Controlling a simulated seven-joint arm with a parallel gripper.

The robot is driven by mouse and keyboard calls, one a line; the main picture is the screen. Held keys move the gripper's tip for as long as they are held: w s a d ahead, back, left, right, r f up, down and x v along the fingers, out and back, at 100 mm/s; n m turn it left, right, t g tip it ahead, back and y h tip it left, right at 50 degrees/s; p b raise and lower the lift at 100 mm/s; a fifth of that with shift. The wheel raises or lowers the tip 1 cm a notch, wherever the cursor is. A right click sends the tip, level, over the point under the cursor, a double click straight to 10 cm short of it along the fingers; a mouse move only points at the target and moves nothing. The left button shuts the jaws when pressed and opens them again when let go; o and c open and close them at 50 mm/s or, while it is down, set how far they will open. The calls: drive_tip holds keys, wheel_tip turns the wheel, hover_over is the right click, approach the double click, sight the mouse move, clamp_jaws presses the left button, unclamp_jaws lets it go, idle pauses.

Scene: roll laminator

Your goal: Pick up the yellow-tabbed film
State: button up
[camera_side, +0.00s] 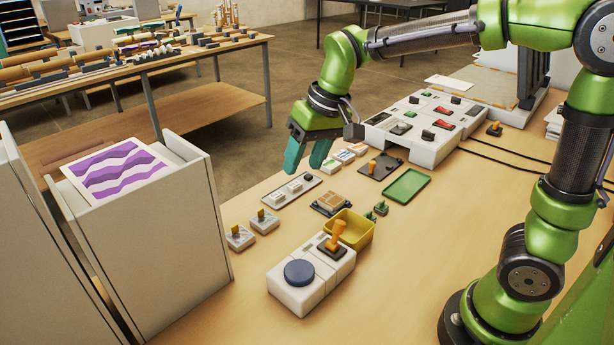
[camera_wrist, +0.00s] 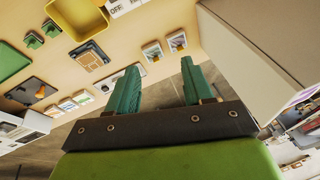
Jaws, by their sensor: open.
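My gripper (camera_side: 305,160) is open and empty, with teal fingers pointing down above the far edge of the table. In the wrist view its fingers (camera_wrist: 158,80) are apart with nothing between them. I cannot clearly make out a film with a yellow tab. Several small pale cards with coloured marks (camera_side: 344,156) lie in a row just right of the gripper. They show at the left in the wrist view (camera_wrist: 67,104), apart from the fingers. Their tab colours are too small to tell. Part of the row is close behind the fingers in the side view.
A white control console (camera_side: 425,125) is behind right. A tall box with a purple-waved sheet (camera_side: 120,170) stands left. Bare wood lies front right.

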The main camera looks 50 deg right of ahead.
drive_tip(key=w+a+f+n+g+h, duration=0.1)
drive_tip(key=w+a+f+g, duration=0.15)
drive_tip(key=w, duration=0.55)
drive_tip(key=w+a+f+n+g+h, duration=0.1)
drive_tip(key=w+a+f, duration=0.3)
drive_tip(key=w, duration=0.3)
hover_over(238, 232)
wheel_tip(238, 232, down, 9)
drive_tip(key=shift+s+r, duration=0.1)
drive_tip(key=shift+r, duration=0.1)
drive_tip(key=shift+w+a+f, duration=0.1)
drive_tip(key=shift+a+f, duration=0.05)
drive_tip(key=shift+f, duration=1.25)
drive_tip(key=shift+w+a+f, duration=0.1)
drive_tip(key=shift+f, duration=1.3)
clamp_jaws()
